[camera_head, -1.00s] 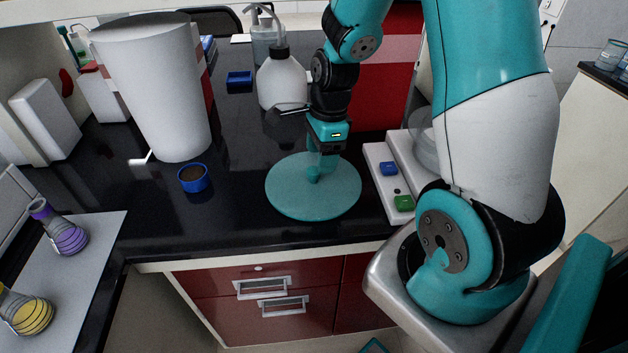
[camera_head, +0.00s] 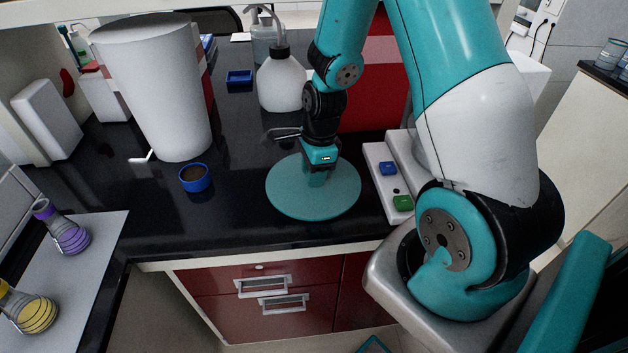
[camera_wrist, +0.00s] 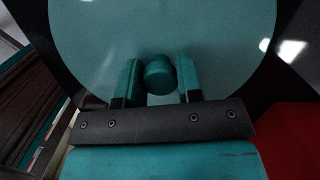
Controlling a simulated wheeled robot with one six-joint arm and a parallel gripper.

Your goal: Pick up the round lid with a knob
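The round teal lid (camera_head: 313,203) lies flat on the black bench top in the head view. In the wrist view the lid (camera_wrist: 100,35) fills most of the picture, and its knob (camera_wrist: 159,75) stands between my two fingers. My gripper (camera_head: 318,175) is low over the lid in the head view and hides the knob there. In the wrist view my gripper (camera_wrist: 158,80) is open, with a finger on each side of the knob and a small gap showing on both sides.
A scale-like device with blue and green buttons (camera_head: 403,202) stands just right of the lid. A blue-rimmed cup (camera_head: 195,178) and a large white cylinder (camera_head: 158,90) stand to the left. A white bottle (camera_head: 281,82) stands behind. Bench in front of the lid is clear.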

